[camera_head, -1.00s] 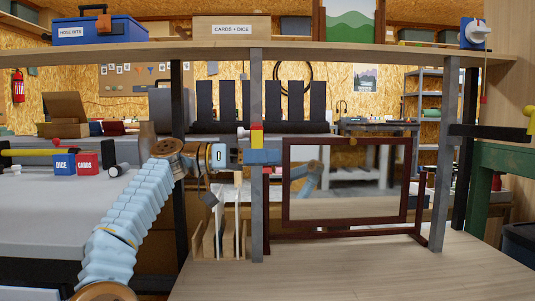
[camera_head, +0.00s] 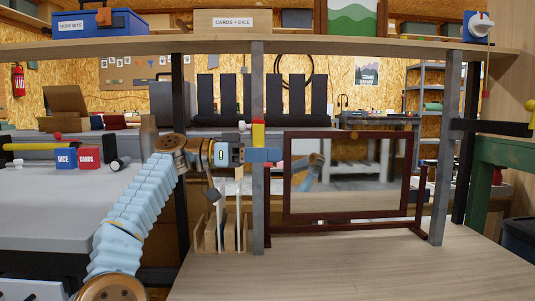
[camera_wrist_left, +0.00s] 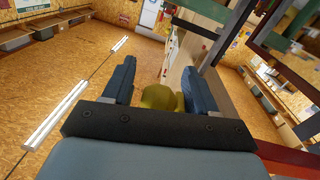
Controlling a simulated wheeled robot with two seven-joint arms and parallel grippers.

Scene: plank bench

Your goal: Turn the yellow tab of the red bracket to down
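The yellow tab (camera_head: 258,133) stands upright on the front of the grey post left of the mirror. A red part of the bracket (camera_head: 258,120) shows directly above it. My left gripper (camera_head: 266,155) reaches across the post from the left, just below the tab, its blue fingers pointing right. In the left wrist view, the two blue fingers (camera_wrist_left: 160,82) are spread apart. A rounded yellow piece (camera_wrist_left: 163,98) lies between them, nearer the right finger, with a small gap at the left one. The gripper hides the bracket's lower part. My right gripper is out of view.
A dark red framed mirror (camera_head: 290,190) stands close right of the post and reflects my arm. A wooden rack (camera_head: 207,235) is below the gripper. A shelf plank (camera_head: 350,46) runs overhead. The bench top (camera_head: 350,265) in front is clear.

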